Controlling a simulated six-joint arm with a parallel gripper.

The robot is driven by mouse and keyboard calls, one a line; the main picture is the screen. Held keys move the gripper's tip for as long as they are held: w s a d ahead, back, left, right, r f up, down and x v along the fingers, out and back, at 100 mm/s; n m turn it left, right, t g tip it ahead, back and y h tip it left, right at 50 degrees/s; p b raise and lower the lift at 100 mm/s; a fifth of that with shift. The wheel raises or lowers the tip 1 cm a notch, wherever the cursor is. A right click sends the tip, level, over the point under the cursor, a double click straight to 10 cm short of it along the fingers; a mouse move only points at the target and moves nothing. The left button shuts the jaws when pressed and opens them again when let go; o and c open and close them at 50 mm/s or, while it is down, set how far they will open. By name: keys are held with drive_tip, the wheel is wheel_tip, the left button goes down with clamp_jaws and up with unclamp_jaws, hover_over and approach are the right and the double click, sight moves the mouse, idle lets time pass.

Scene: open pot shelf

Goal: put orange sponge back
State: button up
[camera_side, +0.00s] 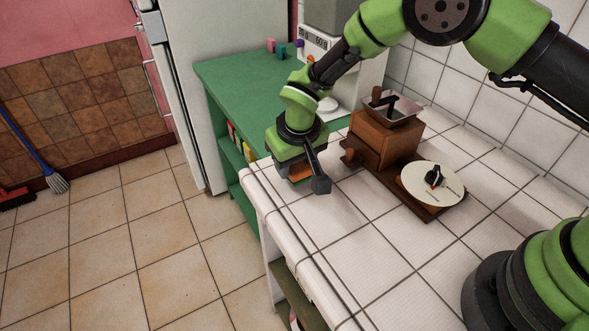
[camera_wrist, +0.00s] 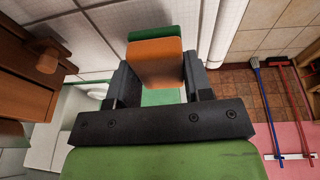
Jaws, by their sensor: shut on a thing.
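The orange sponge (camera_wrist: 157,62) is gripped between the two fingers of my gripper (camera_wrist: 160,80) in the wrist view, with a green layer along its far side. In the side view my gripper (camera_side: 303,178) points down at the front left corner of the white tiled counter (camera_side: 345,222). A strip of the sponge (camera_side: 300,173) shows beside the near dark finger. The rest of it is hidden by my gripper. I cannot tell how far the sponge is above the tiles.
A wooden coffee grinder (camera_side: 380,140) and a round white dial (camera_side: 432,184) on a wooden board stand right of my gripper. A green shelf unit (camera_side: 235,85) stands behind at the left. A dark green shelf (camera_side: 297,292) shows under the counter. The near counter is clear.

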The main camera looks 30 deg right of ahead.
drive_tip(key=shift+f, duration=1.25)
drive_tip(key=o, duration=0.9)
drive_tip(key=shift+f, duration=0.1)
drive_tip(key=s+d+r+m, duration=0.1)
drive_tip(key=s+d+r, duration=0.15)
drive_tip(key=r, duration=0.65)
drive_tip(key=s+d+r+t+y, duration=0.15)
drive_tip(key=s+r, duration=0.25)
drive_tip(key=r, duration=0.4)
drive_tip(key=s+d+r+m, duration=0.1)
drive_tip(key=s+d+r, duration=0.2)
drive_tip(key=r, duration=0.6)
drive_tip(key=s+d+r+m+t, duration=0.1)
drive_tip(key=s+d+r, duration=0.1)
drive_tip(key=s, duration=0.6)
drive_tip(key=s+d+r+m+t+y, duration=0.1)
drive_tip(key=s+d+r+t, duration=0.1)
drive_tip(key=s, duration=0.6)
drive_tip(key=shift+s+d+r, duration=0.15)
drive_tip(key=shift+d, duration=0.2)
